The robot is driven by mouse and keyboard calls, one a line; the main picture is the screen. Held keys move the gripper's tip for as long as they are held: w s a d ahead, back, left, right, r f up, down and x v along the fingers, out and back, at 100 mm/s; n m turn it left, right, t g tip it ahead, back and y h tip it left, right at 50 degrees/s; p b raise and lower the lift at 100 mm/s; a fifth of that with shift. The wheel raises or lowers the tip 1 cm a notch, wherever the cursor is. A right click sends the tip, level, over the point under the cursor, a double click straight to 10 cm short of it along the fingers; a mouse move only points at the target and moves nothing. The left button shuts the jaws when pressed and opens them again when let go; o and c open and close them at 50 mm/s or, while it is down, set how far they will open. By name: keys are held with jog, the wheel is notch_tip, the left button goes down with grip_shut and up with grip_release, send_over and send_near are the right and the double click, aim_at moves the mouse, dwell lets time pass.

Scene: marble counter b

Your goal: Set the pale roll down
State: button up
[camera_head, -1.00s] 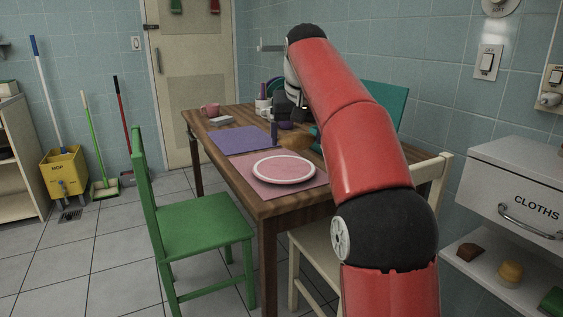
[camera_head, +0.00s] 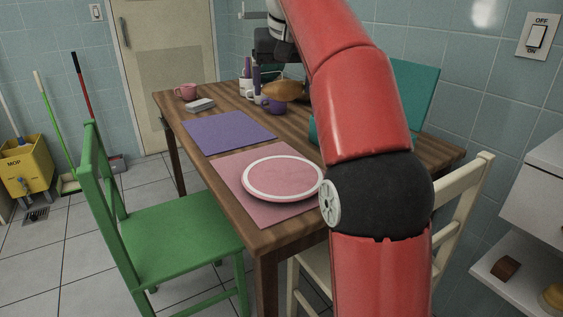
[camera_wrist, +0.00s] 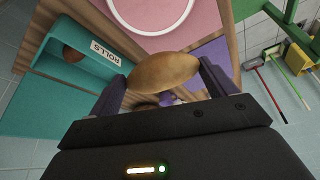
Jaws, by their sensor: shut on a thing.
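My gripper (camera_wrist: 163,74) is shut on a golden-tan roll (camera_wrist: 163,72), held between its two purple fingers. In the head view the roll (camera_head: 283,91) hangs above the far part of the wooden table, with space seemingly below it. A pink plate with a white rim (camera_head: 283,178) lies on the pink mat (camera_head: 237,183) at the near end. The plate also shows at the top of the wrist view (camera_wrist: 150,14). A teal bin labelled ROLLS (camera_wrist: 92,65) holds a darker brown roll (camera_wrist: 72,54). In the head view my arm hides most of the bin.
A purple mat (camera_head: 228,132) lies bare beyond the plate. A pink mug (camera_head: 186,91), a pale block (camera_head: 200,105), a purple cup (camera_head: 276,107) and a white holder (camera_head: 246,88) stand farther back. A green chair (camera_head: 170,235) and a cream chair (camera_head: 460,200) flank the table.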

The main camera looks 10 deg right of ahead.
aim_at(282, 173)
notch_tip(282, 173, down, 18)
jog(key=b, duration=0.5)
jog(key=shift+f+b, duration=0.15)
jog(key=shift+b, duration=0.2)
jog(key=shift+f, duration=0.2)
jog(key=o, duration=0.9)
jog(key=shift+r, duration=0.1)
jog(key=shift+c, duration=0.2)
jog(key=shift+r, duration=0.25)
jog(key=p+v, duration=0.2)
jog(key=v, duration=0.9)
jog(key=shift+s+r, duration=0.2)
jog(key=shift+r, duration=0.15)
jog(key=shift+s, duration=0.1)
